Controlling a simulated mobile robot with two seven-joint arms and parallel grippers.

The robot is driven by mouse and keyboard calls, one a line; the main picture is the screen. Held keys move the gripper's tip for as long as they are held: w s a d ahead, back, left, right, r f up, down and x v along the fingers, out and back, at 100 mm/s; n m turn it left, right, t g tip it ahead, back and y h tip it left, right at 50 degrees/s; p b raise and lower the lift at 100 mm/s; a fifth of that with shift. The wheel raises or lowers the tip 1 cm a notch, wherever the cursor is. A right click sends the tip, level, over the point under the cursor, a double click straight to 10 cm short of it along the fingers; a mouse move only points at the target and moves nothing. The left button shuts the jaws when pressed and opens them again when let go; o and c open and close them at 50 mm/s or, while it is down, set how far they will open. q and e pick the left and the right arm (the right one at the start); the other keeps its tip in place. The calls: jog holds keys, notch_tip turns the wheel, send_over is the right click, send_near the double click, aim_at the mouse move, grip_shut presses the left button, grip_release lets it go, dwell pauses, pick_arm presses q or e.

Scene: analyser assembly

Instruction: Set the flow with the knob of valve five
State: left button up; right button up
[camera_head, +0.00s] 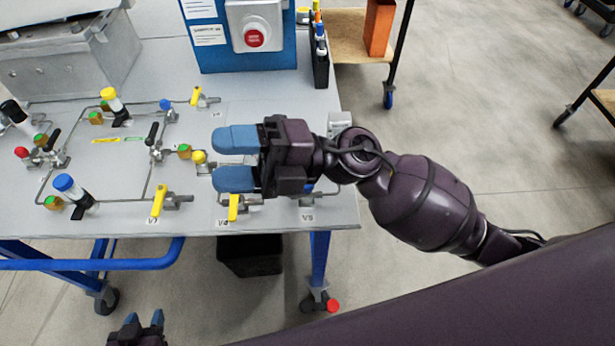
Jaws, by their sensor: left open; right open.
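The bench (330,205) carries a panel of thin pipes, valves and coloured knobs. A round yellow knob (199,157) sits just left of the fingertips of my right gripper (216,159). That gripper is open, with its two blue fingers pointing left above the panel; I see nothing held between them. The gripper and wrist hide part of the panel's right side. My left gripper (143,318) is open and empty, low at the bottom edge, away from the bench.
Yellow lever handles (159,200) line the bench's front edge. Knobs with blue (70,188) and yellow (112,100) caps stand at the left. A blue box with a red button (254,38) and a black pen holder (320,65) stand at the back.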

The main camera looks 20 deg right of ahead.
notch_tip(320, 180, down, 7)
jog(key=s+n+g+h+p, duration=0.1)
jog(key=n+g+h, duration=0.3)
jog(key=n+h, duration=0.5)
jog(key=w+d+f+m+t+h+p, duration=0.15)
jog(key=w+d+t+h, duration=0.25)
jog(key=w+d+h, duration=0.6)
jog(key=f, duration=0.3)
jog(key=s+f+h+b, duration=0.1)
jog(key=f, duration=0.1)
jog(key=d+f+m+h, duration=0.1)
jog(key=f, duration=0.2)
jog(key=shift+s+d+f+b, duration=0.1)
jog(key=shift+s+f+b, duration=0.2)
jog(key=shift+s+b, duration=0.05)
jog(key=shift+f, duration=0.85)
jog(key=shift+c, duration=0.5)
